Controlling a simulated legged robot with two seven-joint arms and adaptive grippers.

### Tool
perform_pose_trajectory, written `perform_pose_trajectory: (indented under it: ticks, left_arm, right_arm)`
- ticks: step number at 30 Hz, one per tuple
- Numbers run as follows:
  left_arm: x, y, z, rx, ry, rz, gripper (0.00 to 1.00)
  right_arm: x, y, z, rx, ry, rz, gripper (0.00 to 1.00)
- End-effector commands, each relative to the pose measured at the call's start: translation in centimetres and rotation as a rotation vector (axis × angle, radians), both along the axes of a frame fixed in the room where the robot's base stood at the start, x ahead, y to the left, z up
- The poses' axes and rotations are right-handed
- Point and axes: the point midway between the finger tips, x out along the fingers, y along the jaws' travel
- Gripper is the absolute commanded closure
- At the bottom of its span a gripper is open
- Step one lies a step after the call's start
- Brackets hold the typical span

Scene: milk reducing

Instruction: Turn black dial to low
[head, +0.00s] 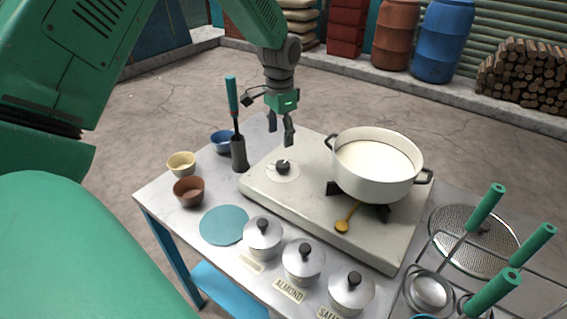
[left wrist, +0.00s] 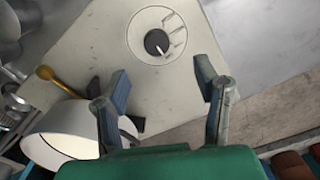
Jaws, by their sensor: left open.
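The black dial (head: 283,167) sits on a round white plate on the stove top, left of the pot. In the left wrist view the dial (left wrist: 157,42) shows a light pointer line, with markings on the plate along one side; their words are too small to read. My left gripper (head: 288,134) is open and empty, above the dial and apart from it. Its two fingers also show in the left wrist view (left wrist: 165,95), spread, with the dial beyond them. My right gripper is not in view.
A dark holder (head: 239,155) with a green-handled tool stands left of the stove (head: 310,205). Bowls, lidded tins and strainers surround it.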

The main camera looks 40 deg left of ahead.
Motion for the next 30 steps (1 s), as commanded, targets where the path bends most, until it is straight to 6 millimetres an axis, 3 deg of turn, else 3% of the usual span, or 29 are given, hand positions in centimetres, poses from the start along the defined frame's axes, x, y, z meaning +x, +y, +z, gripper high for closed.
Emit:
perform_pose_trajectory:
  ticks: [6,12,18,27,30]
  left_arm:
    - [0.0,-0.6,-4.9,0.006,0.006,-0.001,0.44]
    - [0.0,-0.7,-8.0,0.007,0.003,-0.002,0.44]
    - [0.1,-0.3,-9.7,0.003,0.0,-0.001,0.44]
    - [0.1,-0.3,-9.8,0.003,0.0,-0.001,0.44]
    - [0.1,-0.3,-9.8,0.004,0.0,-0.001,0.79]
  right_arm:
    - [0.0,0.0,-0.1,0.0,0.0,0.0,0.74]
    - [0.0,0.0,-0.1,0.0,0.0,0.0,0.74]
    - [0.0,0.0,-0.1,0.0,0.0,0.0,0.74]
    - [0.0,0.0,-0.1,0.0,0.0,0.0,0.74]
    - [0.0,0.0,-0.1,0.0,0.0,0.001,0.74]
